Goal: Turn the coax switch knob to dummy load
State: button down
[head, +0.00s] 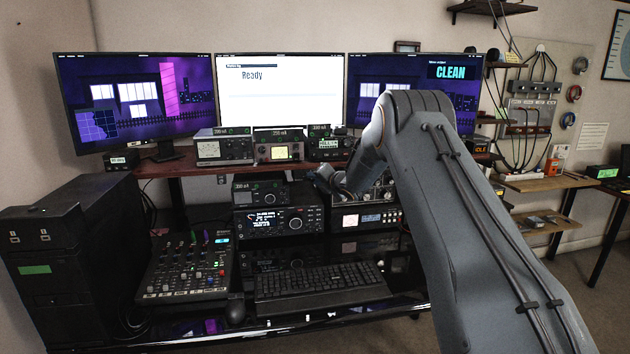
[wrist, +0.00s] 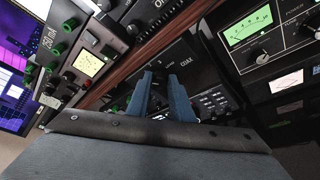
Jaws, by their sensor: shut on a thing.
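The coax switch (wrist: 184,62) is a dark box with a white "COAX" label under the edge of the wooden shelf in the wrist view. My gripper (wrist: 159,77) has its two blue fingers at the front of this box, closed around its small dark knob. The knob is mostly hidden between the fingertips, so its pointer and position cannot be read. In the head view my gripper (head: 336,183) is under the shelf, right of the radios, and my arm hides most of the switch.
The wooden shelf (head: 210,168) runs just above my gripper and carries several meter boxes. A radio with a large dial (head: 279,221) stands to the left. A keyboard (head: 320,285) and mixer (head: 187,265) lie below. A green-lit meter (wrist: 249,27) is close by on the right.

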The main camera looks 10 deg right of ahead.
jog(key=shift+f+b, duration=0.15)
jog(key=shift+b, duration=0.2)
jog(key=m+t+b, duration=0.1)
jog(key=m+b, duration=0.3)
jog(key=f+m+t+y+b, duration=0.1)
jog(key=m+t+b, duration=0.1)
jog(key=m+b, duration=0.2)
jog(key=m+t+y+b, duration=0.1)
jog(key=m+b, duration=0.2)
jog(key=b, duration=0.3)
jog(key=shift+f+m, duration=0.25)
jog(key=shift+m, duration=0.15)
jog(key=shift+a+f+m+t+h+b, duration=0.1)
jog(key=shift+m+t+h+b, duration=0.9)
jog(key=shift+m, duration=1.35)
jog(key=shift+a+f+m+t+h+b, duration=0.15)
jog(key=shift+m+t+h+b, duration=0.35)
jog(key=shift+m+b, duration=1.4)
jog(key=shift+a+r+m+t+h+b, duration=0.1)
jog(key=shift+m+t+h+b, duration=0.7)
jog(key=shift+m, duration=2.05)
jog(key=shift+g, duration=0.3)
